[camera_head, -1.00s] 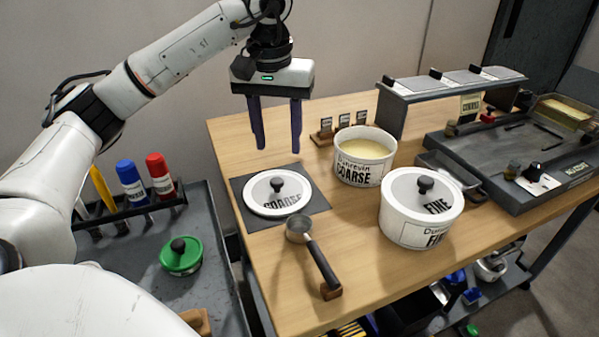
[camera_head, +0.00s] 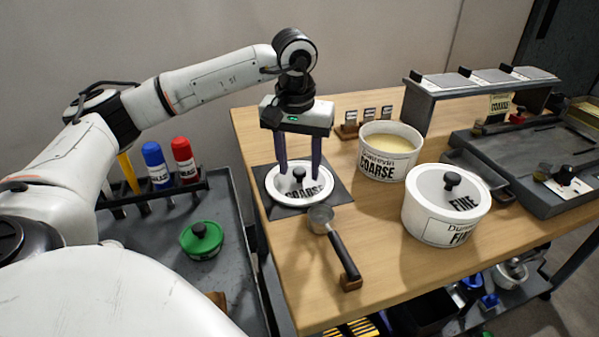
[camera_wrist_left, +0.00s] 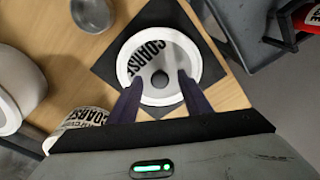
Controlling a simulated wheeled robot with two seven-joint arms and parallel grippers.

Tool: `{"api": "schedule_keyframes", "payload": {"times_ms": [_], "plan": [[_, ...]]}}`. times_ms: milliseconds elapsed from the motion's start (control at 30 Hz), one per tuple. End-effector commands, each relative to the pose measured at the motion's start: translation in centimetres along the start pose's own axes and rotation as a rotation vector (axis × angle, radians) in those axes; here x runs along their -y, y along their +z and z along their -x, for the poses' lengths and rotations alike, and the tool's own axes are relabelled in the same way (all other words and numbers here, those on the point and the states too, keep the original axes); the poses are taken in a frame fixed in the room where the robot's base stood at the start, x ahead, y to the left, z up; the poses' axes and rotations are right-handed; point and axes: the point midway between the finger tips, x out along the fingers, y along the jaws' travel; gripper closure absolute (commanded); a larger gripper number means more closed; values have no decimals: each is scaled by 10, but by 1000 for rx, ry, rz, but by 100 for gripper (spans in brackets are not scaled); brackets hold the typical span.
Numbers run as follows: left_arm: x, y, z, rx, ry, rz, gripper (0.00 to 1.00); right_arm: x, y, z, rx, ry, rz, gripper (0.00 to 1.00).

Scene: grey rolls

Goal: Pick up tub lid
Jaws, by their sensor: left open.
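The round white tub lid (camera_head: 283,196) marked COARSE, with a black knob, lies flat on a dark square mat (camera_head: 340,196). My left gripper (camera_head: 299,176) is open, pointing down, with its two dark fingers just above the lid around the knob. In the left wrist view the lid (camera_wrist_left: 136,49) shows between and beyond the fingertips of the gripper (camera_wrist_left: 156,78), the knob near the middle of the gap. I cannot tell whether the fingers touch the lid. The open COARSE tub (camera_head: 377,166) with pale contents stands to the right. My right gripper is not in view.
A metal scoop (camera_head: 343,255) with a dark handle lies in front of the mat. A lidded FINE tub (camera_head: 435,222) stands at the right. Small labelled holders (camera_head: 350,128) stand behind. A grey side cart holds a green-lidded item (camera_head: 201,240) and bottles (camera_head: 157,165).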

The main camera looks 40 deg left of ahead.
Motion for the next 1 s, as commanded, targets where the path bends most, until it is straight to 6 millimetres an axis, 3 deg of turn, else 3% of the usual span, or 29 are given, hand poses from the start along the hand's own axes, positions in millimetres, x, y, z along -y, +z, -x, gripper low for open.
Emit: {"api": "schedule_keyframes", "payload": {"times_ms": [67, 300, 667, 767, 1000], "plan": [[0, 0, 0, 0, 0, 0, 59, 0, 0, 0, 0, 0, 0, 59], [0, 0, 0, 0, 0, 0, 99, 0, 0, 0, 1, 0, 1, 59], [0, -1, 3, -1, 1, 0, 100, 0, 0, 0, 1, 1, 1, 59], [-1, -2, 14, -2, 2, 1, 100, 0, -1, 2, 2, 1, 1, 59], [-1, -9, 63, -4, 4, 1, 100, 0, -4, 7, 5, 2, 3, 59]]}}
